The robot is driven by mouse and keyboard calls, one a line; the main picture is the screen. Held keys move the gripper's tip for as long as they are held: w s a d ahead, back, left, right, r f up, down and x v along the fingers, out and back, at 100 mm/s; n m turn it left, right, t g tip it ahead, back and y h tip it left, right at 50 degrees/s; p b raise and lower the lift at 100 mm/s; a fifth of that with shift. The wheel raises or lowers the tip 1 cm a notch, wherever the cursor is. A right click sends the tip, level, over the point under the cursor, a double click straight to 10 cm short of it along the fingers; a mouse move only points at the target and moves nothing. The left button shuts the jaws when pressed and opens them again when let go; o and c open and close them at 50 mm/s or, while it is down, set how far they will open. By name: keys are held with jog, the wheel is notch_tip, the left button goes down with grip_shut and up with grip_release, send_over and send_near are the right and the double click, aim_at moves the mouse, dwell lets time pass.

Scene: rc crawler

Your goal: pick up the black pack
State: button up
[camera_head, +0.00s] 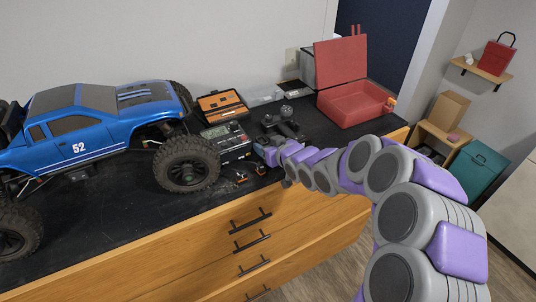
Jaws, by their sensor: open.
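My arm reaches from the lower right over the black bench top, and my gripper (264,156) is at its far end, low over the bench near the front edge. The gripper is small in the view and partly covered by my own arm links; it is open. I cannot clearly single out the black pack; dark things merge with the black top here. Small orange-red connectors (241,178) lie just left of the gripper, close to the front edge. A black charger-like box (229,138) with a small display sits left of and behind the gripper.
A blue truck (88,125) with big black tyres fills the bench's left side. An orange-and-black case (222,106) lies open behind the charger. A black controller (281,122) stands behind my gripper. An open red toolbox (352,101) stands at the right. Wooden drawers (200,261) are below.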

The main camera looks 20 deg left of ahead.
jog(key=shift+c, duration=0.4)
jog(key=shift+d, duration=0.1)
jog(key=c, duration=0.9)
jog(key=shift+o, duration=0.2)
jog(key=shift+r, duration=0.1)
